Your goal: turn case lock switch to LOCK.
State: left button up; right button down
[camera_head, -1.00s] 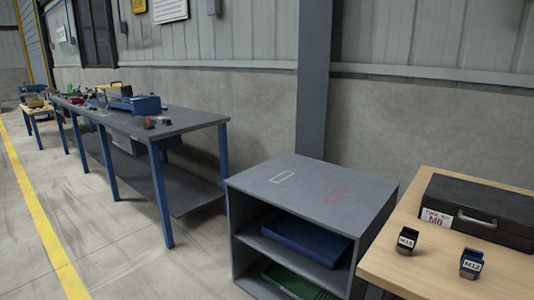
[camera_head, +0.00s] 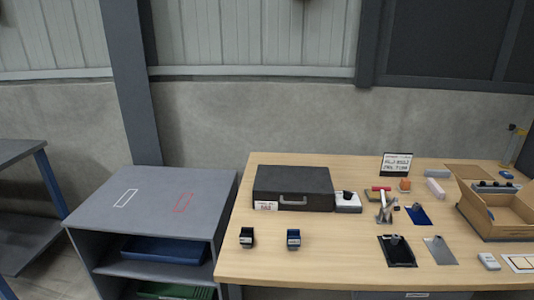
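A closed black case (camera_head: 293,180) with a grey handle lies flat on the wooden table (camera_head: 330,265), toward its back left. A small white label (camera_head: 266,206) is at its front left corner. Right beside the case is a small white box with a black knob on top, a switch-like unit (camera_head: 347,203). Its markings and the knob's setting are too small to read. Neither of my grippers is in view.
Two small dark labelled blocks (camera_head: 247,238) (camera_head: 293,240) stand in front of the case. Tools, dark and blue plates (camera_head: 397,251) and an open cardboard box (camera_head: 492,222) fill the right side. A grey shelf unit (camera_head: 150,200) stands left. The table's front middle is clear.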

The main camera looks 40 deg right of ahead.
aim_at(348, 196)
jog(key=z, duration=1.75)
